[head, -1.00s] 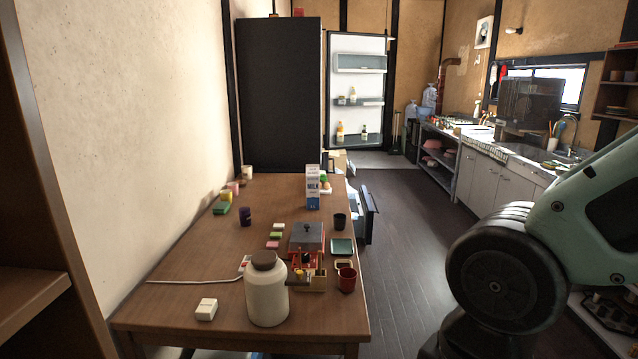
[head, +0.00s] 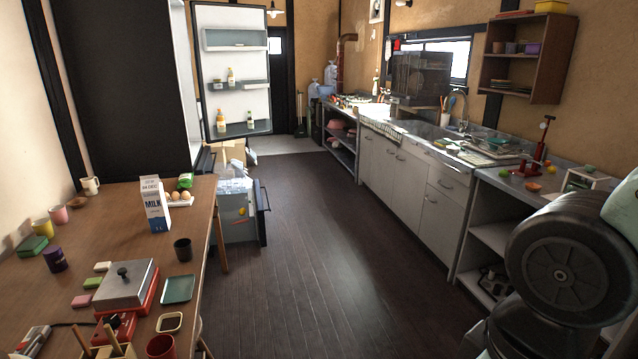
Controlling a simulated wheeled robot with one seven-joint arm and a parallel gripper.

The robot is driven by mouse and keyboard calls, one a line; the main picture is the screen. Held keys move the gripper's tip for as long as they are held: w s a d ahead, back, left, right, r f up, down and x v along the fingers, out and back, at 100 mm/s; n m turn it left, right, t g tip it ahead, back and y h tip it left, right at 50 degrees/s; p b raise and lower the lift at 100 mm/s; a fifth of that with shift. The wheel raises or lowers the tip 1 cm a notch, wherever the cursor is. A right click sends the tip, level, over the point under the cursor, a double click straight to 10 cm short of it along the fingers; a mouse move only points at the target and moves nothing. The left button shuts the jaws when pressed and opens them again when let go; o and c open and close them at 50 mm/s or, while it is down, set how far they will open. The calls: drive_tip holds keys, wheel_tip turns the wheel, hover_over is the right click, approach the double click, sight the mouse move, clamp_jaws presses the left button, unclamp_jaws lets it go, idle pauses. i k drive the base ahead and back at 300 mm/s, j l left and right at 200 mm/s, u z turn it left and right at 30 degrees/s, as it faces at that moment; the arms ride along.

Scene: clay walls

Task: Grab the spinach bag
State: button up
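No item in the head view can be surely read as the spinach bag. A small green item (head: 185,181) stands at the far end of the wooden table (head: 115,222), behind the eggs and right of the milk carton; it is too small to identify. My gripper is out of the frame. Only a part of my arm shows at the lower right, well away from the table.
A milk carton (head: 155,204), eggs (head: 179,197) and a grill (head: 124,284) stand on the table. The fridge door (head: 233,84) is open beyond it. An open drawer unit (head: 238,207) stands beside the table. Dark floor (head: 315,245) is clear toward the counter (head: 405,178).

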sight(185, 179)
drive_tip(key=i+l, duration=0.2)
drive_tip(key=i, duration=0.2)
drive_tip(key=i+l+z, duration=0.1)
drive_tip(key=i, duration=0.3)
drive_tip(key=i+u, duration=0.35)
drive_tip(key=i, duration=0.35)
drive_tip(key=i+l+u, duration=0.1)
drive_tip(key=i+u, duration=0.25)
drive_tip(key=i, duration=0.35)
drive_tip(key=i+u, duration=0.15)
drive_tip(key=i, duration=0.55)
drive_tip(key=i+l+u, duration=0.2)
drive_tip(key=i, duration=0.5)
drive_tip(key=i+u, duration=0.35)
drive_tip(key=u, duration=0.15)
drive_tip(key=i+l+u, duration=0.2)
drive_tip(key=i+u, duration=0.25)
drive_tip(key=i+l+u, duration=0.25)
drive_tip(key=u, duration=0.25)
drive_tip(key=i+l, duration=0.3)
drive_tip(key=i, duration=0.15)
